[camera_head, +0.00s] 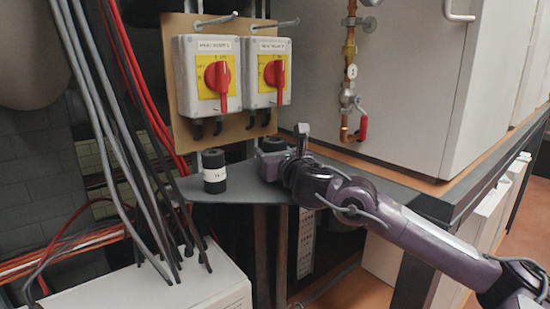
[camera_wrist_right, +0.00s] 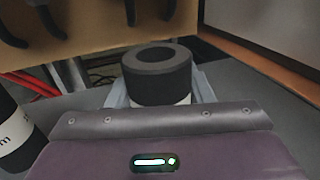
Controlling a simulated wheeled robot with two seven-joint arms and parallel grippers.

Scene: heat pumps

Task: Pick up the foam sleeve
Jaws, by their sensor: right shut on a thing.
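Two black foam sleeves with white label bands show. One foam sleeve (camera_head: 214,172) stands upright on the left part of the grey shelf (camera_head: 232,189); part of it also shows at the left edge of the wrist view (camera_wrist_right: 14,130). The other foam sleeve (camera_head: 273,144) is at the right, mostly hidden behind my right gripper (camera_head: 272,159). In the wrist view this sleeve (camera_wrist_right: 157,78) is upright, with its round hole facing up, between the two grey fingers, which are shut on it. Whether its base touches the shelf is hidden. My left gripper is not in view.
Two red-handled switch boxes (camera_head: 208,83) (camera_head: 267,75) hang on a brown board just behind the shelf. Cables (camera_head: 115,120) run down on the left. A white cabinet (camera_head: 400,90) and a brass valve pipe (camera_head: 349,75) stand at the right.

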